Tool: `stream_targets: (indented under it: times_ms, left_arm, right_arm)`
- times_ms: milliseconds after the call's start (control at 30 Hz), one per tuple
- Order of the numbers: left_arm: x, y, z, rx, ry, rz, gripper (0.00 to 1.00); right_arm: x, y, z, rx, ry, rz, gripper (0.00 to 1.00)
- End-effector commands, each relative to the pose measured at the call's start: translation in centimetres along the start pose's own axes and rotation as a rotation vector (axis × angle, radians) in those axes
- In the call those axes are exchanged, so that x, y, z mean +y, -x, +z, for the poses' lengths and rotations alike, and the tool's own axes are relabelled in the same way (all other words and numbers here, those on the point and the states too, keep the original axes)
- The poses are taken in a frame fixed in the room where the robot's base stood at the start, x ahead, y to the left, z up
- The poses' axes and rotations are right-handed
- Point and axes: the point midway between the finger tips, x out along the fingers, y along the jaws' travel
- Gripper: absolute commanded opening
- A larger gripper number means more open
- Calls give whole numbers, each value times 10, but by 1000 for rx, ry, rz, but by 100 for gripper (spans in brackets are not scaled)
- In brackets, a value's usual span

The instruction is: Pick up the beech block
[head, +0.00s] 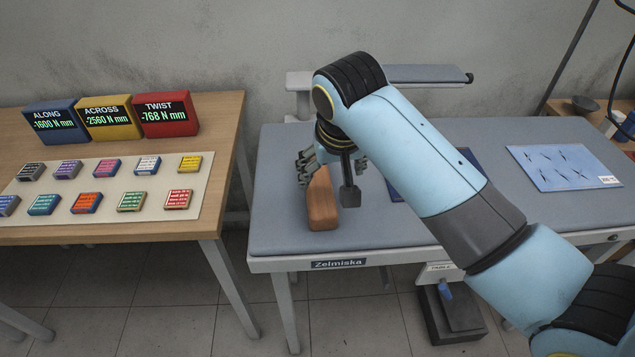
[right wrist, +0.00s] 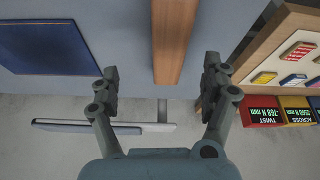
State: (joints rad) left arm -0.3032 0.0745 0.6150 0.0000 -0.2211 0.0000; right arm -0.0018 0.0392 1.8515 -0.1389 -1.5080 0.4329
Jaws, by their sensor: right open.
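The beech block (head: 322,207) is a long brown wooden bar lying on the grey-topped table (head: 400,232) near its left end. My right gripper (head: 328,184) is over the block's far part, with one finger to each side in the head view. In the right wrist view the block (right wrist: 174,42) runs from the top edge down between the two spread fingers of the open gripper (right wrist: 161,72). The fingers look apart from the block; their height above the table is hard to tell. The block's far end is partly hidden by the gripper in the head view. My left gripper is not in view.
A wooden table (head: 222,150) on the left holds three readout boxes (head: 110,118) and a board of small coloured blocks (head: 62,214). A dark blue panel (right wrist: 45,46) lies beside the block, mostly behind my arm in the head view. A light blue sheet (head: 562,166) lies farther right.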

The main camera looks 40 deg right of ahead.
Motion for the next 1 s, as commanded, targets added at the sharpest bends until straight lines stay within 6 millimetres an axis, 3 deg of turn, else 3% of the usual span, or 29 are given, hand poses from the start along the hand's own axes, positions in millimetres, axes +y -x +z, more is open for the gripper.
stream_targets:
  times_ms: [33, 167, 400, 1000]
  left_arm:
    - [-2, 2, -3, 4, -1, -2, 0]
    - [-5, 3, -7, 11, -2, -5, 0]
    - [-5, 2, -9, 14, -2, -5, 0]
    - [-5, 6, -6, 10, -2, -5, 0]
  right_arm:
    - [-5, 2, -11, 4, -25, 2, 81]
    - [-10, -8, -23, 7, -57, 8, 81]
    - [-10, -46, -24, 7, -60, 7, 81]
    - [-15, -106, -25, 8, -59, 7, 81]
